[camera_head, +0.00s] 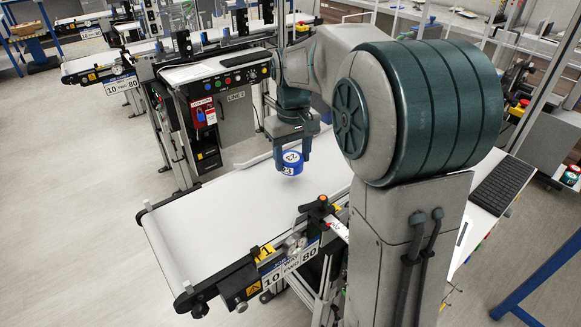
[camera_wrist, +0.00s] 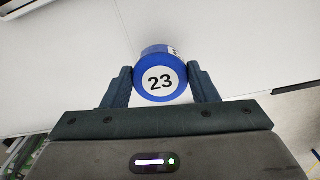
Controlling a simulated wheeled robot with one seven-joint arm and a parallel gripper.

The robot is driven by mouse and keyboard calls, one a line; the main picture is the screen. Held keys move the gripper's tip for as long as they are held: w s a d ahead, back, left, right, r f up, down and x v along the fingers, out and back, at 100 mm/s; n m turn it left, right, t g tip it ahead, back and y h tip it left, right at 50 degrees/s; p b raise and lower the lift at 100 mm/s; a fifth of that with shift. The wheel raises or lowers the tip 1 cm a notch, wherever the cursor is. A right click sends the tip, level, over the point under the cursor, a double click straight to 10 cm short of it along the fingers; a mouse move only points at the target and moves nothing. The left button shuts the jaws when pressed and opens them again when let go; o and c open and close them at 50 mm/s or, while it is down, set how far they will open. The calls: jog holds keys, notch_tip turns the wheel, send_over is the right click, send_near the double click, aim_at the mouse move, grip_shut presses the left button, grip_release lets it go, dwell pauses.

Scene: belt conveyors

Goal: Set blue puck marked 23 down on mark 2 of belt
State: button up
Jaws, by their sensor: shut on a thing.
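The blue puck marked 23 (camera_head: 291,163) hangs between the fingers of my gripper (camera_head: 292,152), above the white belt (camera_head: 215,215). In the wrist view the puck (camera_wrist: 160,76) shows its white disc with the number 23, and my gripper (camera_wrist: 160,88) is shut on its two sides. The puck appears apart from the belt surface, but the exact height is hard to tell. The belt also fills most of the background in the wrist view (camera_wrist: 60,80). No mark 2 can be made out on the visible belt; my arm hides part of its right side.
A sensor post with an orange-topped knob (camera_head: 322,203) stands at the belt's near edge. A control cabinet (camera_head: 225,110) stands behind the belt. A keyboard (camera_head: 497,186) lies on a table at right. The belt's left part is clear.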

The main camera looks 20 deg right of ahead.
aim_at(292, 159)
jog(key=shift+f, duration=1.95)
jog(key=shift+f, duration=0.2)
jog(key=o, duration=1)
notch_tip(292, 159, up, 12)
jog(key=shift+r, duration=0.2)
